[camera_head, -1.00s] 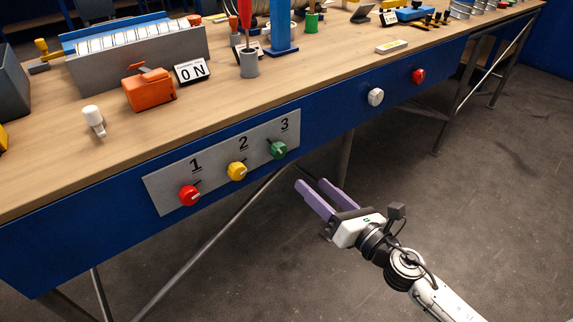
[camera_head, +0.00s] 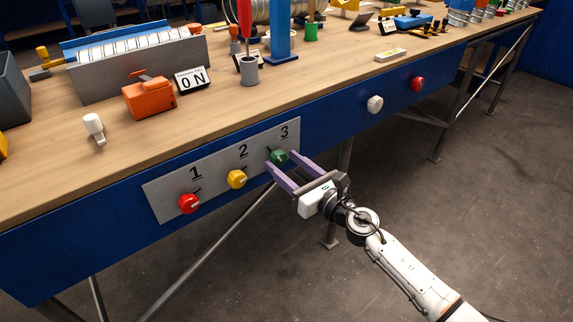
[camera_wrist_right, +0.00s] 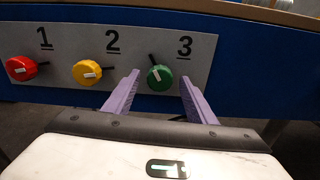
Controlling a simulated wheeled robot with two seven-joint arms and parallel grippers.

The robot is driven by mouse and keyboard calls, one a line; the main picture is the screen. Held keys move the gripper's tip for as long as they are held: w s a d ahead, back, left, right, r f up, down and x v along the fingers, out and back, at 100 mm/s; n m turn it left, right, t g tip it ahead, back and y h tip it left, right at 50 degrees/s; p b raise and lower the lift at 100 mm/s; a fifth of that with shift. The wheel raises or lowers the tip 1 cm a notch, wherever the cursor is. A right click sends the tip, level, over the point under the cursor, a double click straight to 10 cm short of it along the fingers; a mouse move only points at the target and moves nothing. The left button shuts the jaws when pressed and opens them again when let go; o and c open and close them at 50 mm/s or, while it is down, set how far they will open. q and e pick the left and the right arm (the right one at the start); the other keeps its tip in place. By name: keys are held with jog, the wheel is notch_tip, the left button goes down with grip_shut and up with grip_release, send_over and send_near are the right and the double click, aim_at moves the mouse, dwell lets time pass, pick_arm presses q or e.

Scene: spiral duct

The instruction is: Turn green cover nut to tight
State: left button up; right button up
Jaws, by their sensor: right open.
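The green cover nut (camera_head: 279,157) is on the grey panel (camera_head: 215,178) on the table's blue front, below the number 3. In the right wrist view the green nut (camera_wrist_right: 160,77) shows a white mark on its face and a dark pointer at its upper left. My right gripper (camera_head: 280,166) is open, with its purple fingers pointing at the panel, one on each side of the green nut. In the right wrist view the nut appears between the fingertips (camera_wrist_right: 160,80); I cannot tell whether they touch it. My left gripper is not in view.
A yellow nut (camera_head: 237,179) under 2 and a red nut (camera_head: 189,203) under 1 sit left of the green one. A white knob (camera_head: 375,104) and a red knob (camera_head: 417,83) stick out further right. The tabletop above holds several items.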

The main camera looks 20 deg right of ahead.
jog(key=c, duration=1)
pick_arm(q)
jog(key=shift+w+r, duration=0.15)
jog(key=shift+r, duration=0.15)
pick_arm(e)
jog(key=shift+c, duration=0.2)
